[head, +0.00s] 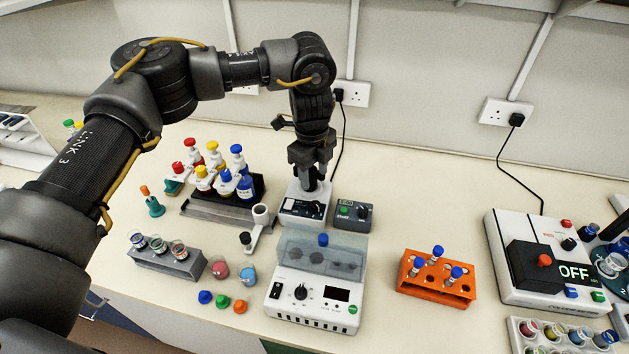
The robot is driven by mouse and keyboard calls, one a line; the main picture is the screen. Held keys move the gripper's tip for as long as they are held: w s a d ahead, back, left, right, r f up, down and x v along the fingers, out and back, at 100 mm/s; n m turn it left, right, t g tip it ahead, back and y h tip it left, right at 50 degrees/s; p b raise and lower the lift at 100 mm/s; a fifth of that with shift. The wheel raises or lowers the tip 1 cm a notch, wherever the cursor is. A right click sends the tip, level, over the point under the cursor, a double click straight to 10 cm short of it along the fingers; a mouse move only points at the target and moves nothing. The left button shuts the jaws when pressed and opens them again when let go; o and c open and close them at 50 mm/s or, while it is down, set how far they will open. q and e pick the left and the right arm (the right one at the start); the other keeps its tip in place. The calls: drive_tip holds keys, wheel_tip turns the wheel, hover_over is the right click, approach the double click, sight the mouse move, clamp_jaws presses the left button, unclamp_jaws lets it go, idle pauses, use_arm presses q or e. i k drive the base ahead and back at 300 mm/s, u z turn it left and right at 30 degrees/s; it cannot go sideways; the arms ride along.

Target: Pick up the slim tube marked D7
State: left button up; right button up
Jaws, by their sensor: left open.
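Several slim tubes with blue caps show, and no D7 marking is readable at this size. Three slim tubes (437,254) stand upright in the orange rack (437,292) right of centre. A blue cap (323,239) also shows at the clear-lidded white instrument (314,298); what is below it is hard to make out. My left gripper (313,184) points down above the small white device (301,208) behind that instrument, away from the orange rack. It is open, and I see nothing between its fingers. My right gripper is not in view.
Bottles with coloured tops (203,179) stand in a rack on the left. A white unit reading OFF (525,280) is at right. Bare bench lies around the orange rack.

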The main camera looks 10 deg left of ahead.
sight(419, 262)
drive_tip(key=k, duration=1.5)
